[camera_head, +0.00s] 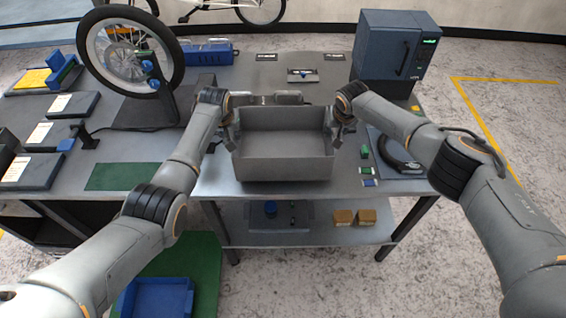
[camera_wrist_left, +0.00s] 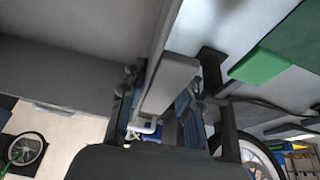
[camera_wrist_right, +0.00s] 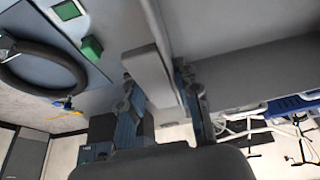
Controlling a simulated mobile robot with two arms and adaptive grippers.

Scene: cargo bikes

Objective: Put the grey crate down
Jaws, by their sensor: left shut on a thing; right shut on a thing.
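The grey crate (camera_head: 284,160) is an open, empty box, held level between my two grippers over the front middle of the grey workbench. My left gripper (camera_head: 232,140) is shut on its left side; the left wrist view shows the fingers (camera_wrist_left: 155,105) on either side of the crate's grip (camera_wrist_left: 172,80). My right gripper (camera_head: 336,132) is shut on its right side; the right wrist view shows the fingers (camera_wrist_right: 162,105) around the other grip (camera_wrist_right: 150,72). I cannot tell whether the crate's underside touches the bench top.
The workbench (camera_head: 215,183) carries a wheel on a stand (camera_head: 130,55) at left and a dark blue machine (camera_head: 393,50) at back right. A green mat (camera_head: 122,177) lies left of the crate. A black ring (camera_head: 398,158) and small green parts (camera_head: 365,152) lie right of it.

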